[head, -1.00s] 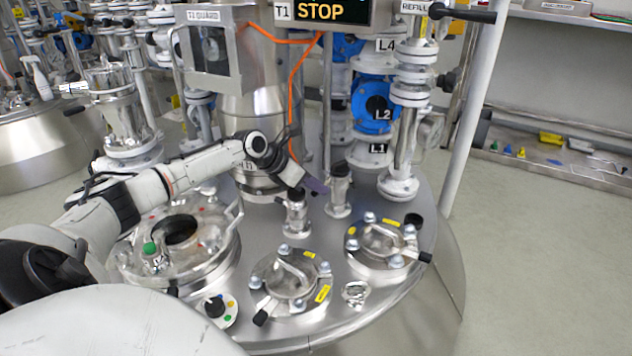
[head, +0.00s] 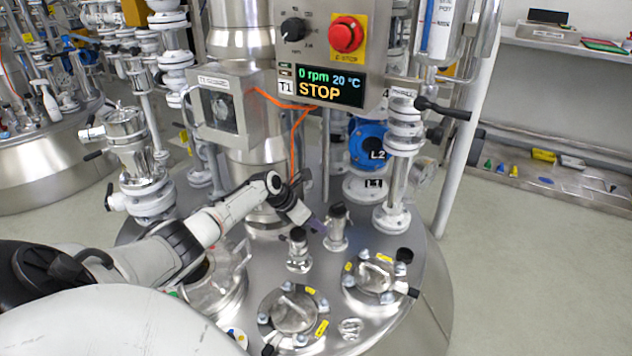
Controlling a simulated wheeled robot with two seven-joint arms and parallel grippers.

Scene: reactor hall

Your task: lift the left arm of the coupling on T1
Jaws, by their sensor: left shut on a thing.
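Two short steel fittings with dark tops stand on the lid of vessel T1 (head: 385,325). The right one, the coupling (head: 337,236), is upright; the other fitting (head: 298,256) stands just left of it and nearer. My left gripper (head: 318,225) reaches in from the left, angled downward, with its tip between the two fittings, at the left side of the coupling. It is shut on a small part there, which looks like the coupling's left arm; the fingers hide most of it, and its angle is unclear. My right gripper is out of view.
A panel (head: 335,88) with a red stop button (head: 346,34) and a STOP display hangs above. A guard box (head: 228,103) and orange cable are behind my wrist. Clamped covers (head: 293,310) (head: 374,278) lie in front. White-flanged piping (head: 396,180) rises at right.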

